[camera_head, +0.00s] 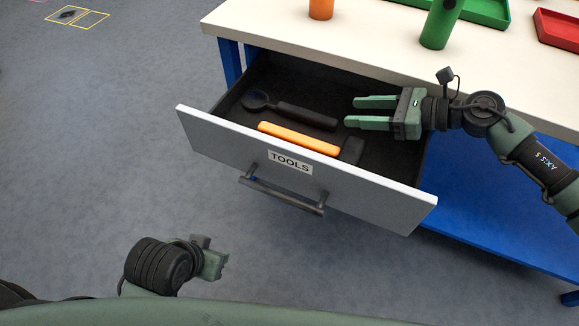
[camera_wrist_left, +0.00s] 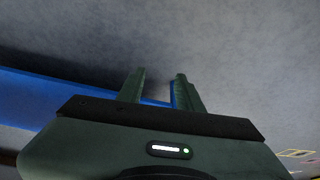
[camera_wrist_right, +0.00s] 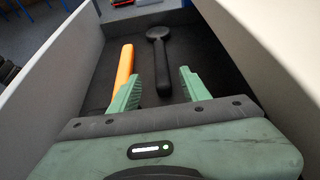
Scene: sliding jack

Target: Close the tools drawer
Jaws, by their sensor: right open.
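The tools drawer (camera_head: 310,186) is pulled well out from under the white workbench. Its grey front carries a TOOLS label and a dark bar handle (camera_head: 283,195). Inside lie a black tool with a round end (camera_head: 290,110) and an orange-handled tool (camera_head: 298,138) with a dark head. My right gripper (camera_head: 353,111) is open and empty, over the drawer's right part, fingers pointing left. The right wrist view shows both tools beyond its fingers (camera_wrist_right: 157,88). My left gripper (camera_head: 222,262) is low in front of the drawer, apart from the handle; its fingers (camera_wrist_left: 160,85) are apart and empty.
On the bench top (camera_head: 300,40) stand an orange object (camera_head: 321,8) and a green cylinder (camera_head: 441,25), with green (camera_head: 485,12) and red (camera_head: 558,27) trays behind. A blue lower shelf (camera_head: 490,225) lies right of the drawer.

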